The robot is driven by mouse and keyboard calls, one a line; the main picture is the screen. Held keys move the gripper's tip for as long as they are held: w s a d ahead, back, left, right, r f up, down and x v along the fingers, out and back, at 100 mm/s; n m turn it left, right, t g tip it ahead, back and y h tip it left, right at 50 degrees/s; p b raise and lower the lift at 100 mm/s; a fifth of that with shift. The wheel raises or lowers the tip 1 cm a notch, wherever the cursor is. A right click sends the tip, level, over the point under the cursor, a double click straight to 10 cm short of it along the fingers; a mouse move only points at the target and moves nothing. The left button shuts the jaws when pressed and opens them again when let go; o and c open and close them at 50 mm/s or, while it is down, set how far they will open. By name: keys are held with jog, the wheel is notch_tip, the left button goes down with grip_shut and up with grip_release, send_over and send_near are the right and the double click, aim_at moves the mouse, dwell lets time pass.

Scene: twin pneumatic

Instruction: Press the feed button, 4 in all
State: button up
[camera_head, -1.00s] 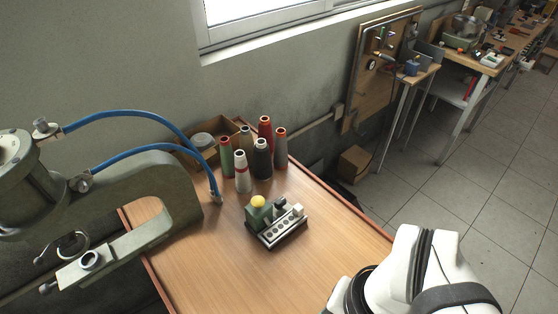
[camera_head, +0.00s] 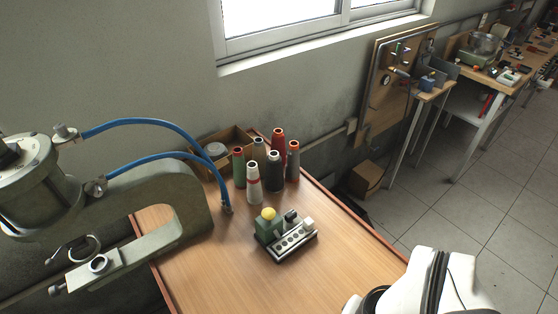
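A small control box (camera_head: 286,239) sits on the wooden table. A yellow round button (camera_head: 268,213) tops its green block. A light grey front panel with a row of several dark round spots runs along its near side. A dark part and a pale block stand at its right end. I cannot tell from the labels which part is the feed button. Part of my white arm shows at the bottom right. My gripper is out of view.
Several thread cones (camera_head: 275,170) stand behind the box, by a cardboard box (camera_head: 226,146). A green-grey pneumatic press (camera_head: 150,205) with blue hoses (camera_head: 150,122) is on the left. The table (camera_head: 215,275) is bare in front. A pegboard stand and workbench are farther back right.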

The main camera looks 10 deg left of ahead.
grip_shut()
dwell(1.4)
